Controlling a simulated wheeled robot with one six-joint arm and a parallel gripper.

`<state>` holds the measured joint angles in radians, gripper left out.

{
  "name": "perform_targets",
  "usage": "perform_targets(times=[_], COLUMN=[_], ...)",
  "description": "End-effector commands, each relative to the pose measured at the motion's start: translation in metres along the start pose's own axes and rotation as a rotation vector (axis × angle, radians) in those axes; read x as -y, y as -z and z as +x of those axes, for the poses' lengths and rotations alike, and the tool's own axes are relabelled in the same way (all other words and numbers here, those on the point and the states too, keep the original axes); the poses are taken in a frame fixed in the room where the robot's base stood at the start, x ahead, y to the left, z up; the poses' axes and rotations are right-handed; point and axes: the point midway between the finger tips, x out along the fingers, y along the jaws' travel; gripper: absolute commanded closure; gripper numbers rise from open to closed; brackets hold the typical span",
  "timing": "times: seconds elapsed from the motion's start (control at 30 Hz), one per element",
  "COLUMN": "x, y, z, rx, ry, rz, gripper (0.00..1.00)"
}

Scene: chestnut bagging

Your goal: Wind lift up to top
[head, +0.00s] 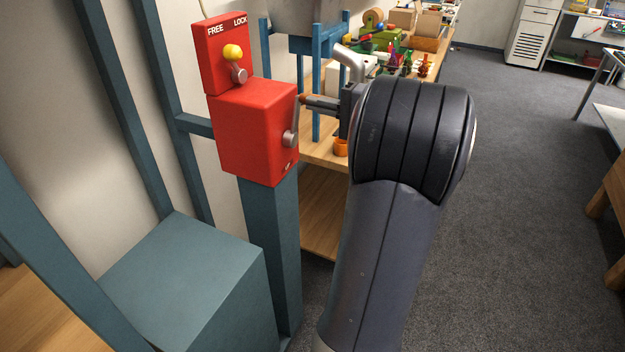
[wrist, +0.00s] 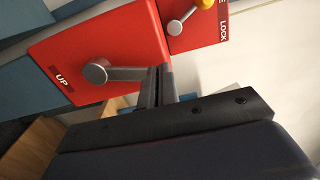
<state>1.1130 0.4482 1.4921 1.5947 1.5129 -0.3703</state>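A red winch box (head: 252,135) is mounted on a blue-green post. Its crank (head: 290,138) has a grey hub and an arm that points up to the handle; an UP label is below it. My gripper (head: 308,101) is at the handle end, with its fingers closed around the handle, which they mostly hide. In the wrist view the crank arm (wrist: 126,74) runs from the hub to my fingers (wrist: 159,84). Above, a smaller red box (head: 222,50) reads FREE and LOCK. Its lever with a yellow knob (head: 233,53) points up, slightly toward FREE.
A blue-green block (head: 185,270) and frame posts stand at left. A wooden bench (head: 325,152) with toys and boxes stands behind the winch, close to my arm. Grey carpet (head: 500,180) is open to the right.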

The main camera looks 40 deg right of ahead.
Motion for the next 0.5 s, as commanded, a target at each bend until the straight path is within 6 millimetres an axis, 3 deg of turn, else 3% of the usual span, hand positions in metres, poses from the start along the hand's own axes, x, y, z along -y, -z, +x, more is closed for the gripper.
perform_targets(times=[0.17,0.5], x=[-0.007,-0.046], y=[0.033,0.078], z=[-0.001,-0.002], rx=[-0.008,-0.013], ry=[0.001,0.002], rz=[-0.001,-0.003], gripper=[1.00,1.00])
